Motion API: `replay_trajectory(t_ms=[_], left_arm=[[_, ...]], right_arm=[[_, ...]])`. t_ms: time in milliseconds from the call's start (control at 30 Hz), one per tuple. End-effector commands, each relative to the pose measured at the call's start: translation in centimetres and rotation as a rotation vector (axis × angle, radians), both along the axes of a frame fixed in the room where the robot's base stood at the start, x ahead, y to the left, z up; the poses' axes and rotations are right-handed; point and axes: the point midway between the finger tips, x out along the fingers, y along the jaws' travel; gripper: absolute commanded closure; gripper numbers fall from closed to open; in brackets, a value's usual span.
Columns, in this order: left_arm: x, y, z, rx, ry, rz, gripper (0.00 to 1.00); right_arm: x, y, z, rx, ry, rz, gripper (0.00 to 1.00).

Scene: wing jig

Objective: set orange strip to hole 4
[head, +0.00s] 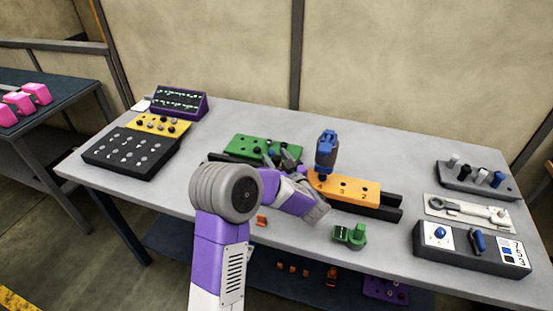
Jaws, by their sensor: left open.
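The orange strip (366,194) lies on a dark bar (385,211) in the middle of the table. It has dark holes along its top and digits on it, of which 3 and 2 are readable. A blue and dark tool (326,150) stands upright at the strip's back left. My left gripper (284,158) is open, small and partly hidden by its own arm, near the green block (250,147). I cannot tell whether it touches anything. My right gripper is out of view.
A black panel (115,160), yellow block (150,124) and purple rack (198,108) stand at the left. A green part (349,236) and small orange piece (262,220) lie in front. A grey holder (455,181), white plate (450,209) and dark box (460,262) fill the right.

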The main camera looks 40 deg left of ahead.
Motion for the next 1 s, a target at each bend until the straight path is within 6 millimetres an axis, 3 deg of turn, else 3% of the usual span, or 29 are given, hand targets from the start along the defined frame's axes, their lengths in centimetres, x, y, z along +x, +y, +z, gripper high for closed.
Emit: replay_trajectory(t_ms=[167,533,1000], left_arm=[[-0.4,-1.0,0.0,-0.002,0.003,-0.003,0.46],[-2.9,-6.1,0.0,-0.001,0.0,-0.003,0.46],[-3.4,-6.8,0.0,0.0,0.0,0.0,0.46]], right_arm=[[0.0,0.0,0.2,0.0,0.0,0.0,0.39],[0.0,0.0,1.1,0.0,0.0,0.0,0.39],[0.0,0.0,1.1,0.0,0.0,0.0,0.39]])
